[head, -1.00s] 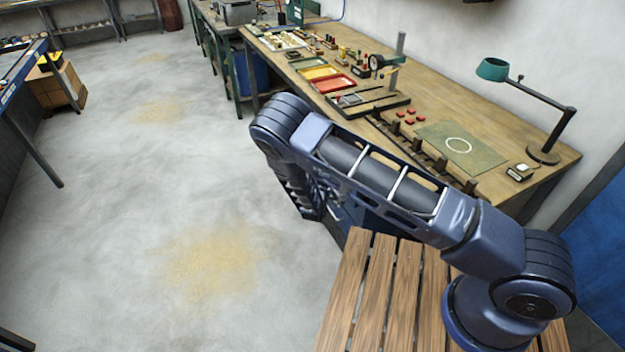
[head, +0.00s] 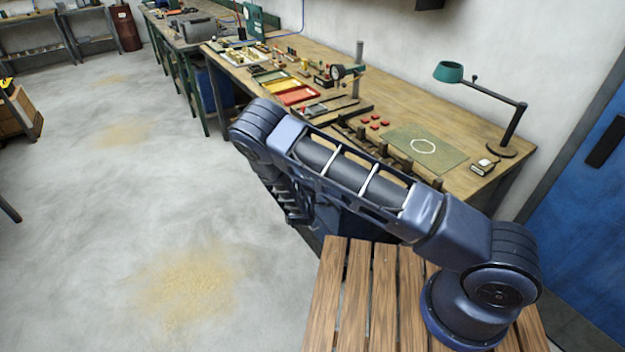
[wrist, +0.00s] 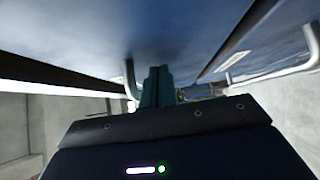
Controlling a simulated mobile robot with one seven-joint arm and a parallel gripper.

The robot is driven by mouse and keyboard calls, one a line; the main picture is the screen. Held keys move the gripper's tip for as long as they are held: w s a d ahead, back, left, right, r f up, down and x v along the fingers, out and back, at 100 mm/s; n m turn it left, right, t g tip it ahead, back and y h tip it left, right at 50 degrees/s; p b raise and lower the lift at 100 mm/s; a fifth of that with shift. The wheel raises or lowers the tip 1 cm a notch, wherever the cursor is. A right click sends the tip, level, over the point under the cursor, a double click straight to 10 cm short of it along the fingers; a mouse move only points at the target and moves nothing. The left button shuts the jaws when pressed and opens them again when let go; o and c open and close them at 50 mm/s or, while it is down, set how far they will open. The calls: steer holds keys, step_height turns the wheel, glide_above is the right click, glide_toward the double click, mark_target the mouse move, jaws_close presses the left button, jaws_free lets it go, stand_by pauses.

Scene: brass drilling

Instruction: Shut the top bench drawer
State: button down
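The workbench (head: 400,118) runs along the wall. A dark blue drawer unit (head: 345,226) shows under its near edge in the head view, largely hidden by my arm. In the wrist view, a blue drawer panel (wrist: 150,35) fills the upper part very close to the camera. A curved metal handle (wrist: 131,80) is just left of my fingers. A second blue panel with a bar handle (wrist: 300,68) is at right. My gripper (wrist: 157,75) has its teal fingers together, with nothing seen between them. I cannot tell whether they touch the drawer. The head view hides my gripper.
On the bench are coloured trays (head: 298,95), a green mat (head: 425,146), a desk lamp (head: 505,110) and a dial gauge on a stand (head: 345,71). A blue door (head: 590,190) is at right.

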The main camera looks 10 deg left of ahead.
steer(key=s+a, duration=0.3)
steer(key=s, duration=1)
steer(key=w+d+r+m+g+h, duration=0.3)
steer(key=w+r+g+h, duration=0.1)
steer(key=r, duration=0.6)
steer(key=w+d+r+m+g+h, duration=0.25)
steer(key=r+g+h, duration=0.2)
steer(key=r, duration=0.45)
steer(key=w+d+r+m+g+y, duration=0.25)
steer(key=d+r+g, duration=0.25)
steer(key=d+r, duration=1)
steer(key=s+d+r+m+g+y, duration=0.1)
steer(key=s+d+r+m, duration=0.25)
steer(key=d+r, duration=0.45)
steer(key=s+d+r+m+g+y, duration=0.15)
steer(key=s+d+r, duration=0.3)
steer(key=d, duration=0.75)
steer(key=s+d+r+m+t+y, duration=0.1)
steer(key=s+d, duration=0.3)
steer(key=s, duration=0.4)
steer(key=s+d+r+m+t+y, duration=0.1)
steer(key=s+d+m, duration=0.3)
steer(key=s, duration=0.5)
steer(key=shift+s+d+r+t+y, duration=0.2)
steer(key=shift+d+r+t+y, duration=0.1)
steer(key=shift+d+r+y, duration=0.5)
